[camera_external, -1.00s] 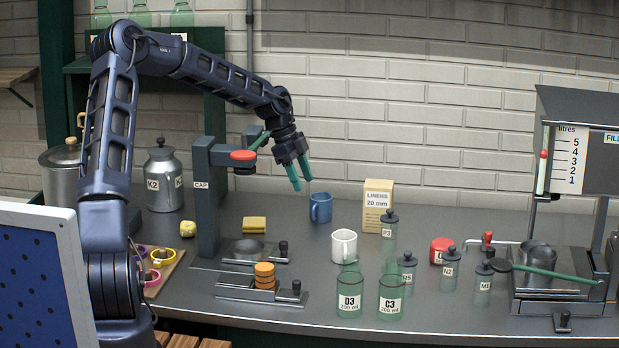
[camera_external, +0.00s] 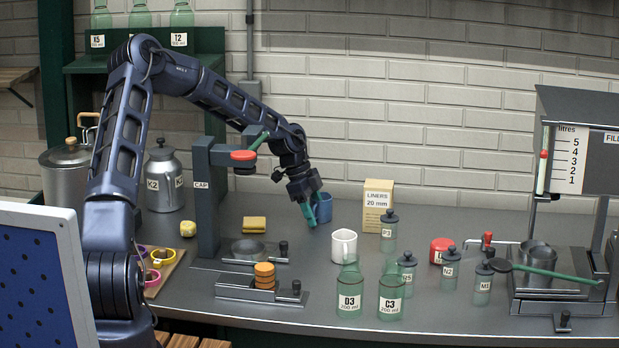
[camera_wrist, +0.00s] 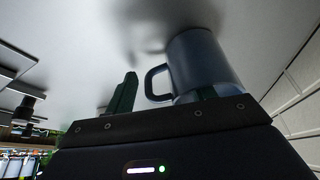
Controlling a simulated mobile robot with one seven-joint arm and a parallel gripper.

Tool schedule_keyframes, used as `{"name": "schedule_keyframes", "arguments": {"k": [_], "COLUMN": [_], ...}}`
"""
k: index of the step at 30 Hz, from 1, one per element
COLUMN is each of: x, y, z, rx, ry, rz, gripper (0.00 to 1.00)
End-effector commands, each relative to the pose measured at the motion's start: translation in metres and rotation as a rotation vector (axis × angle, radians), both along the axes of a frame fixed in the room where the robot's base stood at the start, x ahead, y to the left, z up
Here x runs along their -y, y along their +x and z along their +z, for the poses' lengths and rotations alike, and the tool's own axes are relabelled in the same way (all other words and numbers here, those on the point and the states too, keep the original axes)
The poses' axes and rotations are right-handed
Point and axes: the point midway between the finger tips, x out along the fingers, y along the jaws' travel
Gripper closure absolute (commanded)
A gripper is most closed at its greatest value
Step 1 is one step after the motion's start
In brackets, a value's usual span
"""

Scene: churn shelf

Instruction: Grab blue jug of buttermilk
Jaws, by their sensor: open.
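The blue jug (camera_external: 324,207) stands upright on the grey counter near the back wall, partly hidden behind my gripper. My gripper (camera_external: 312,214) is lowered at the jug's left side, with its green fingers pointing down. In the wrist view the jug (camera_wrist: 203,62) fills the upper middle, and its handle faces the left finger. The fingers of my gripper (camera_wrist: 162,97) are apart; the handle lies between them, and the right finger is in front of the jug's body. Whether a finger touches the jug, I cannot tell. What the jug contains is not visible.
A white mug (camera_external: 343,246) stands in front of the jug. A liners box (camera_external: 378,207) and a lidded jar P3 (camera_external: 389,232) stand to the right. Glass bottles (camera_external: 349,293) stand nearer the front edge.

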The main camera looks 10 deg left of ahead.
Motion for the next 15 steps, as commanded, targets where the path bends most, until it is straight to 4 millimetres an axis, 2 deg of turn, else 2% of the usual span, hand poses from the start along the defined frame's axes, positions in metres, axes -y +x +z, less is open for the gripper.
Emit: {"name": "schedule_keyframes", "arguments": {"k": [5,8,13,14,15], "x": [0.0003,0.0002,0.0003,0.0003,0.0004], "y": [-0.0001,-0.0001,-0.0002,-0.0002,0.0000], "z": [-0.0004,-0.0003,-0.0002,-0.0002,0.0001], "rx": [0.000,0.000,0.000,0.000,0.001], "ry": [0.000,0.000,0.000,0.000,0.000], "rz": [0.000,-0.001,-0.001,-0.001,-0.001], "gripper": [0.45,0.61,0.94,0.99,1.00]}}
